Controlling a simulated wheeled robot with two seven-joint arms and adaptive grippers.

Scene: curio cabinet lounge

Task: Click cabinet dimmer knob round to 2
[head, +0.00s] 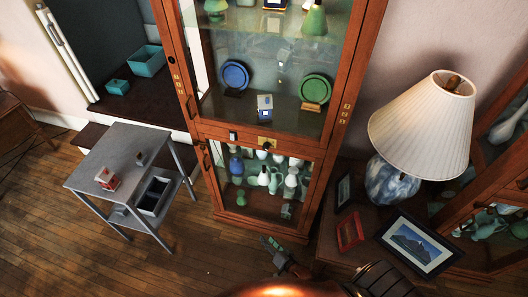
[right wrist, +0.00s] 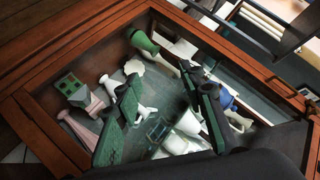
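The tall wooden curio cabinet (head: 201,128) stands at the centre of the head view. A small brass plate (head: 272,141) sits on the rail between its upper and lower glass sections, with a small dark knob (head: 265,146) on it. The knob's setting and any numbers are too small to read. My right gripper (head: 272,244) is low in front of the cabinet, below the knob. In the right wrist view my right gripper (right wrist: 166,92) has its two green-padded fingers apart, with nothing visibly held between them. The knob is not identifiable there. My left gripper is not in view.
Right are a lamp (head: 425,125), a framed picture (head: 418,245) and a red item (head: 350,232). Lower-cabinet vases (right wrist: 142,42) show behind my fingers. Floor is open at front left.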

